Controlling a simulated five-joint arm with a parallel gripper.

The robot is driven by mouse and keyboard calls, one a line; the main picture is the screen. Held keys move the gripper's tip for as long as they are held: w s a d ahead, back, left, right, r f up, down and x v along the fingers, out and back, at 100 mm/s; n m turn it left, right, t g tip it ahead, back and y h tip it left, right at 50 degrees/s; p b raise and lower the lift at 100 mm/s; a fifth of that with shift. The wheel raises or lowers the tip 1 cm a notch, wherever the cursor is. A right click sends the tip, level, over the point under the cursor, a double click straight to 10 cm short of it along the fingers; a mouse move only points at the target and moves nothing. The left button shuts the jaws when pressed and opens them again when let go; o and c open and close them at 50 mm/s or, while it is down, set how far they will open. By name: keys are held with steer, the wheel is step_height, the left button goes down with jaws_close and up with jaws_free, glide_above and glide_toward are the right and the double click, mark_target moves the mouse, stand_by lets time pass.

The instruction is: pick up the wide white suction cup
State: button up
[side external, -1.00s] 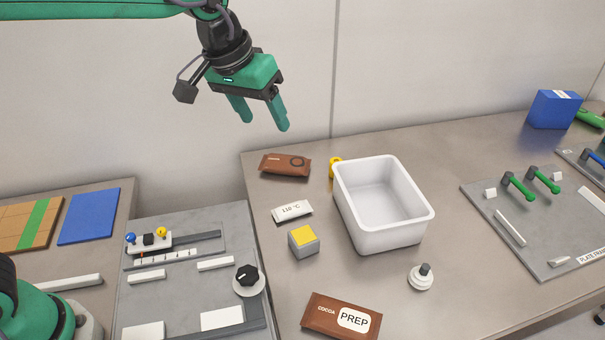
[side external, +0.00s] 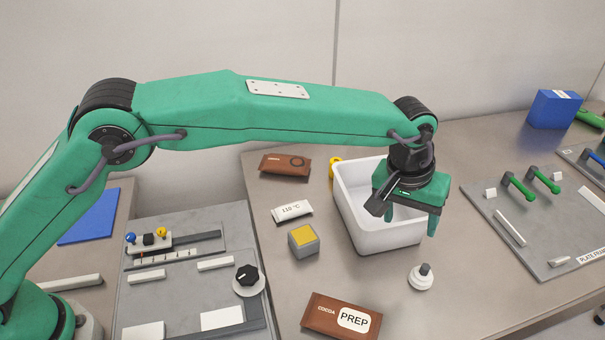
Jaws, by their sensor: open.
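The wide white suction cup (side external: 421,279) stands upright on the grey bench, in front of the white bin, with a dark stub on top. My gripper (side external: 410,226) is open and empty, its green fingers pointing down. In the picture it sits above the cup, in front of the white bin's right part. Its height over the bench is hard to tell. The fingers are apart from the cup.
The white bin (side external: 357,222) stands behind the cup, partly hidden by my gripper. A cocoa packet (side external: 325,318) and a grey block with yellow top (side external: 304,241) lie left. A grey board with green-handled tools (side external: 535,235) lies right. Bench around the cup is clear.

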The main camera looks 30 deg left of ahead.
mark_target(423, 266)
steer(key=shift+s+d+f, duration=0.15)
steer(key=shift+d+f, duration=0.55)
steer(key=shift+f, duration=0.3)
steer(key=shift+s+d+f, duration=0.15)
steer(key=shift+d+f, duration=0.55)
steer(key=shift+f, duration=0.25)
steer(key=shift+s+d+f, duration=0.15)
steer(key=shift+d+f, duration=0.55)
steer(key=shift+f, duration=0.3)
steer(key=shift+f, duration=0.1)
steer(key=shift+x, duration=2.5)
steer(key=shift+d, duration=0.1)
steer(key=c, duration=1)
